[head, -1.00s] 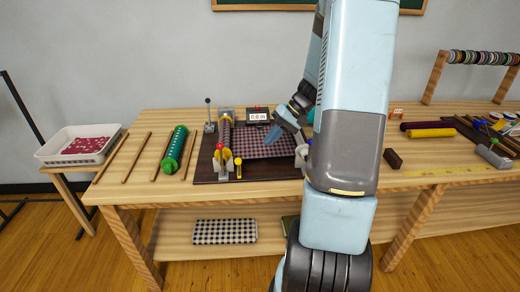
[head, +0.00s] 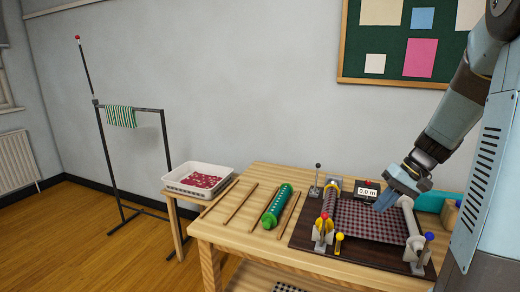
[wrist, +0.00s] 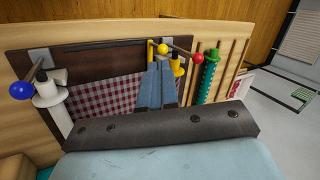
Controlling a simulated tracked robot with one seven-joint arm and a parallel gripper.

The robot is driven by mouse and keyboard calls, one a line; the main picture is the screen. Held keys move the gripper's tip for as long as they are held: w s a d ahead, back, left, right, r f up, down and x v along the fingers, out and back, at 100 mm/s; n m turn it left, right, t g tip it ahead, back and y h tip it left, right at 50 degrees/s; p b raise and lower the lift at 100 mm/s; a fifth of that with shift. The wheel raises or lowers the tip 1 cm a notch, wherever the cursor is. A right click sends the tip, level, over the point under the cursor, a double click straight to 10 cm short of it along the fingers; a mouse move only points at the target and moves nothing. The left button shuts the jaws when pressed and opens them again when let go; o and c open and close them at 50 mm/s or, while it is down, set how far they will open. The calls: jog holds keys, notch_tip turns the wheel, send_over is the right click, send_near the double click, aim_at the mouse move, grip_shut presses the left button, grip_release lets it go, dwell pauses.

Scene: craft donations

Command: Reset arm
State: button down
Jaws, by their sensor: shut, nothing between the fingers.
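My gripper (head: 384,203) is shut and empty in the head view, above the dark board (head: 300,236) that carries red checked fabric (head: 368,222). In the wrist view my gripper (wrist: 158,64) shows its blue fingers together over the checked fabric (wrist: 105,97), pointing toward the yellow knob (wrist: 163,49). My arm comes down from the upper right in the head view.
A green roll (head: 277,206) lies between wooden rods left of the board. A white basket (head: 198,180) with red pieces stands on a side stand. A meter display (head: 367,191) and a black lever (head: 317,180) stand behind. A rack (head: 132,160) holds striped cloth at left.

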jog(key=s+a+r+t+h, duration=0.2)
jog(key=s+a+r, duration=0.3)
jog(key=s, duration=0.3)
jog(key=s+a+r+n+t+h, duration=0.1)
jog(key=s+a+r+t+h, duration=0.1)
jog(key=s+a+r, duration=0.3)
jog(key=shift+s+a+r+t+h, duration=0.35)
jog(key=shift+s+r+h, duration=0.7)
jog(key=shift+s, duration=0.95)
jog(key=shift+r, duration=0.15)
jog(key=shift+d, duration=0.1)
